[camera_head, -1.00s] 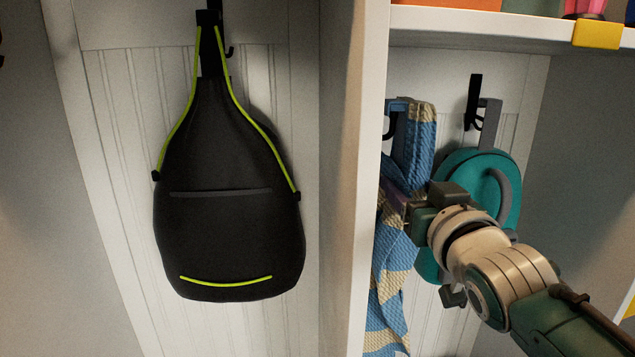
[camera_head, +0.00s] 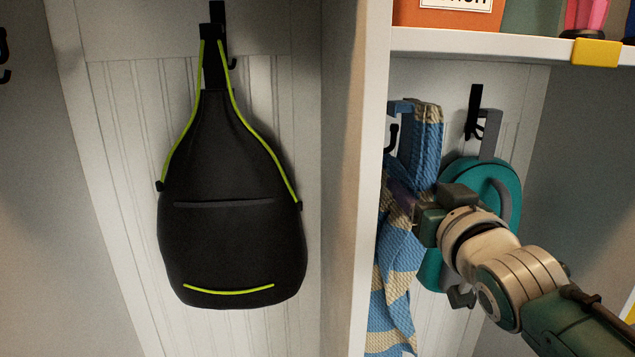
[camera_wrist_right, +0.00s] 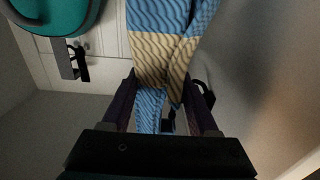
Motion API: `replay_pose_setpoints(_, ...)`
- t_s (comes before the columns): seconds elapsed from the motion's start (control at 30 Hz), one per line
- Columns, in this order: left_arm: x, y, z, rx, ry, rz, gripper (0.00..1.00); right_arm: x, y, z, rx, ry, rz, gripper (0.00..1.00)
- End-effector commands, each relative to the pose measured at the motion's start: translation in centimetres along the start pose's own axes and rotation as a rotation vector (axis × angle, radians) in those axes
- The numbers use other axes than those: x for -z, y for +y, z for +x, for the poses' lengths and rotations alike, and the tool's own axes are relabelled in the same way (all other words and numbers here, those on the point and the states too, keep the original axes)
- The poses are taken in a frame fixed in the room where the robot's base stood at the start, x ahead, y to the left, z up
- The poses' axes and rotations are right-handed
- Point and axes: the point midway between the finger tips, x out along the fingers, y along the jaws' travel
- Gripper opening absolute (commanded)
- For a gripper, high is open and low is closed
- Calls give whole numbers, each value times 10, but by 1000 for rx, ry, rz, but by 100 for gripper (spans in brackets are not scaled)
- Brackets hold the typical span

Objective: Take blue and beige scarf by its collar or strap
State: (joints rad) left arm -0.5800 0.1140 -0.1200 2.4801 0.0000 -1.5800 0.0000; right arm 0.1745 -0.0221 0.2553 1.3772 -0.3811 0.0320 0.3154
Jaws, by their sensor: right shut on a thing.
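The blue and beige scarf (camera_head: 400,270) hangs in the right cubby, close to the divider. Its upper loop (camera_head: 425,140) is at the hook, and its tails hang down below. My right gripper (camera_head: 400,197) is at the scarf just below the loop, its fingertips partly hidden by the scarf and the wrist. In the right wrist view the scarf (camera_wrist_right: 160,50) runs between the two dark fingers (camera_wrist_right: 161,105), and they are shut on it. My left gripper is in neither view.
A black backpack (camera_head: 230,220) with lime trim hangs left of the white divider (camera_head: 355,180). A teal round bag (camera_head: 485,180) hangs right of the scarf, behind my right arm. A shelf (camera_head: 500,45) with an orange bin (camera_head: 445,14) is above.

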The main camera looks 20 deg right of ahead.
Motion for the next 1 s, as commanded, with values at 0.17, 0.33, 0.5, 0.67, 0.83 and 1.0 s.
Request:
replay_pose_setpoints(0.17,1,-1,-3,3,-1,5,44,2,10,0,1,2,-1,0)
replay_pose_setpoints(0.33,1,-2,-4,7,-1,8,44,1,20,0,0,1,-2,0)
replay_pose_setpoints(0.5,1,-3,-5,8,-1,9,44,1,29,0,0,1,-1,0)
replay_pose_setpoints(0.67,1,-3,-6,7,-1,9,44,1,38,0,1,1,-1,0)
replay_pose_setpoints(0.83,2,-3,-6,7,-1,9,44,0,47,0,1,1,-1,0)
replay_pose_setpoints(1.0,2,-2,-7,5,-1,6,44,0,56,0,1,1,-1,0)
